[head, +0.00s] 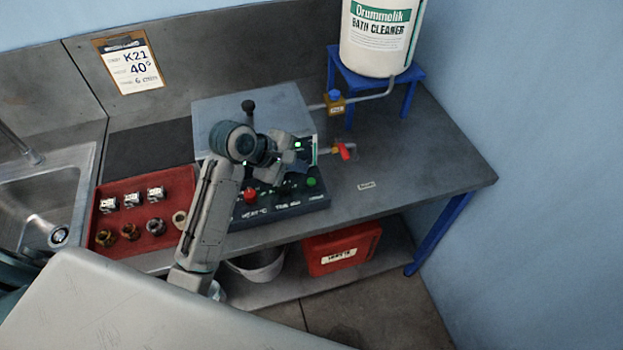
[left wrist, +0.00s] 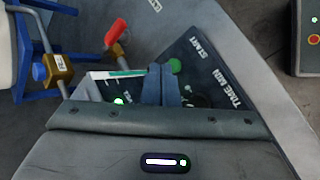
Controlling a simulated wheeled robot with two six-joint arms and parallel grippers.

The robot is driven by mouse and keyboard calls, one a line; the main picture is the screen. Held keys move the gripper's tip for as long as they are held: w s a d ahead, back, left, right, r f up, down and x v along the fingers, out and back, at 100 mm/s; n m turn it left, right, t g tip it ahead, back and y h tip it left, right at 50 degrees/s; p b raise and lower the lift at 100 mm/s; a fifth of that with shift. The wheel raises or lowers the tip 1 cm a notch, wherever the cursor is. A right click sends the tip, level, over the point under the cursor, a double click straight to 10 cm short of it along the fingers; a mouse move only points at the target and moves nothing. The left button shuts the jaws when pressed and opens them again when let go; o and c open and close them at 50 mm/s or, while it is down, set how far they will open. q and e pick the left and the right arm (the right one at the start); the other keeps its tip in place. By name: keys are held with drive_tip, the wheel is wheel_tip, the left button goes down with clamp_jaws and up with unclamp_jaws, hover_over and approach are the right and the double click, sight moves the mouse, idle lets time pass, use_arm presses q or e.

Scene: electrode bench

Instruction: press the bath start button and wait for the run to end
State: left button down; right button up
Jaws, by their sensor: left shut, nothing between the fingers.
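The bath (head: 255,108) stands on the bench with its grey lid down. Its dark control panel (head: 268,211) runs along the front, with a red knob (head: 250,196) and a green start button (head: 312,182). A green light glows on the bath. My left gripper (head: 292,167) is over the panel, shut and empty, left of and behind the green button. In the left wrist view the shut fingers point near the green button (left wrist: 175,66), beside the word START. I cannot tell whether they touch it. My arm hides part of the panel. My right gripper is not in view.
A red tray (head: 143,242) with small metal parts lies left of the bath, by a sink (head: 35,195). A red-handled valve (head: 345,151) and a cleaner drum (head: 378,40) on a blue stand are to the right.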

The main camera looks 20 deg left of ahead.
use_arm(q)
drive_tip(key=w+r+n, duration=0.1)
drive_tip(key=w+d+r+n+h, duration=0.1)
drive_tip(key=w+r, duration=0.1)
drive_tip(key=shift+r, duration=0.3)
drive_tip(key=b, duration=1.1)
hover_over(311, 182)
drive_tip(key=a, duration=0.1)
wheel_tip(311, 182, down, 7)
drive_tip(key=shift+s, duration=0.15)
drive_tip(key=shift+f+p, duration=0.2)
drive_tip(key=shift+p, duration=0.3)
drive_tip(key=shift+f, duration=0.7)
